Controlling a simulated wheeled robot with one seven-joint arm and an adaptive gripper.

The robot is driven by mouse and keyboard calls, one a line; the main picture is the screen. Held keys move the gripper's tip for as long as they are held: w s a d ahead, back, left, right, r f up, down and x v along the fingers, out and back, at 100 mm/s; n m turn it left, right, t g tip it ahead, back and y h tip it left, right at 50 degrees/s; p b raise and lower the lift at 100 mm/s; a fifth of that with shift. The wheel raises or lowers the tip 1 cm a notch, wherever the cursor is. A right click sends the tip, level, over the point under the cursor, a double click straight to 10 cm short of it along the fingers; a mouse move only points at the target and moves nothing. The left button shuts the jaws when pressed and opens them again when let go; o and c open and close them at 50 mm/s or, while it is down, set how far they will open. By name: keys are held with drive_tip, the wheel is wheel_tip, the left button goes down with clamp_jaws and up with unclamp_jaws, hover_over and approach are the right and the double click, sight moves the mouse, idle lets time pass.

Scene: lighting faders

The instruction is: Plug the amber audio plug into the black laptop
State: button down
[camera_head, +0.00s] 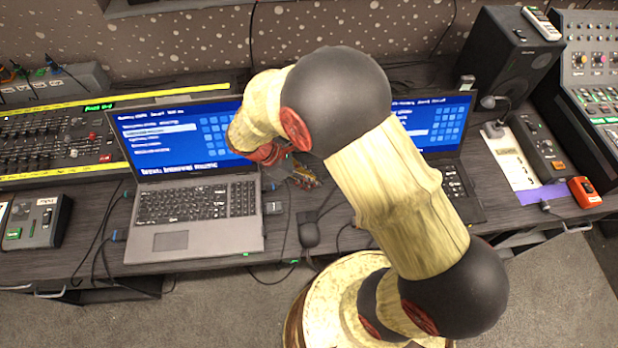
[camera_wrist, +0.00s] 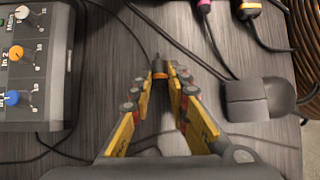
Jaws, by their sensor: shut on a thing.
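My gripper (camera_wrist: 160,82) is shut on a small dark plug with an amber band (camera_wrist: 160,74), held between the fingertips in the wrist view. A thin dark cable leads away from it toward the top. In the head view my gripper (camera_head: 303,178) is over the desk between the two laptops, too small there to show the plug. The black laptop (camera_head: 462,172) stands open at the right with a blue screen, partly hidden behind my arm. Its left side and any socket there are hidden. A grey laptop (camera_head: 190,205) stands open at the left.
In the wrist view a grey knob box (camera_wrist: 35,65) is at left and a dark mouse (camera_wrist: 262,98) at right. Loose cables cross the desk. A speaker (camera_head: 505,60) stands at the back right.

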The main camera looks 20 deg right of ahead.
drive_tip(key=shift+r+p, duration=2.4)
drive_tip(key=shift+r, duration=0.15)
